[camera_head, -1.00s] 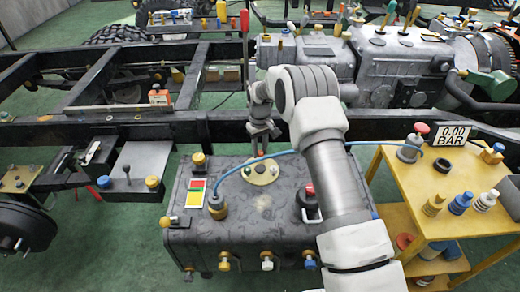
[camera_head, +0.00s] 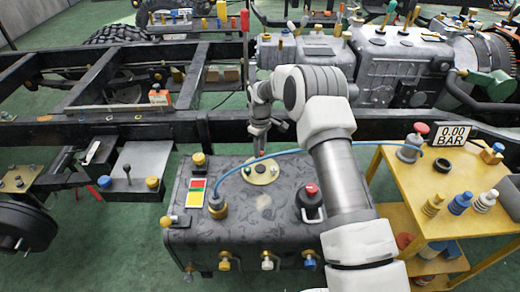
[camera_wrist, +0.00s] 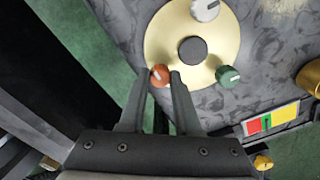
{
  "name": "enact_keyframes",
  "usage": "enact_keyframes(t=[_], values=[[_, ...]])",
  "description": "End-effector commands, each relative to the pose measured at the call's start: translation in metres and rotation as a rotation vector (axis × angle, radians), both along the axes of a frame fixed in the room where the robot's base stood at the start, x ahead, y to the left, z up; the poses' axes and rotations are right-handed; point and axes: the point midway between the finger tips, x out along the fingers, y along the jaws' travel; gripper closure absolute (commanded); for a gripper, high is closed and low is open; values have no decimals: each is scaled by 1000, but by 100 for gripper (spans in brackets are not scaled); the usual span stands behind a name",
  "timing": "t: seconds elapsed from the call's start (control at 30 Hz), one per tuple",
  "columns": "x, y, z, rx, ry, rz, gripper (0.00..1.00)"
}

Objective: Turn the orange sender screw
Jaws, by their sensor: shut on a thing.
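The orange sender screw (camera_wrist: 160,75) is a small round knob with a pale slot mark, at the edge of a round brass plate (camera_wrist: 165,50) in the wrist view. My gripper (camera_wrist: 161,78) is shut on it, one finger at each side. A white screw (camera_wrist: 205,10) and a green screw (camera_wrist: 229,75) sit on the same plate, around a dark centre. In the head view my gripper (camera_head: 258,150) reaches down to the brass plate (camera_head: 262,174) on top of the grey tank (camera_head: 240,235); the orange screw cannot be made out there.
A blue hose (camera_head: 300,152) arches over the tank from a brass fitting (camera_head: 217,205) toward the yellow cart (camera_head: 400,175). A red-topped black knob (camera_head: 311,195) stands right of the plate. A red, yellow and green label (camera_head: 196,193) lies left. The truck frame rail (camera_head: 150,130) runs behind.

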Motion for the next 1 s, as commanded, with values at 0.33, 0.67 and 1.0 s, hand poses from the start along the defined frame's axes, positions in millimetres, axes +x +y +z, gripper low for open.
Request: enact_keyframes(t=[0.33,0.67,1.0], values=[[0,0,0,-1,0,-1,58],[0,0,0,0,0,-1,38],[1,0,38,1,-4,-1,38]])
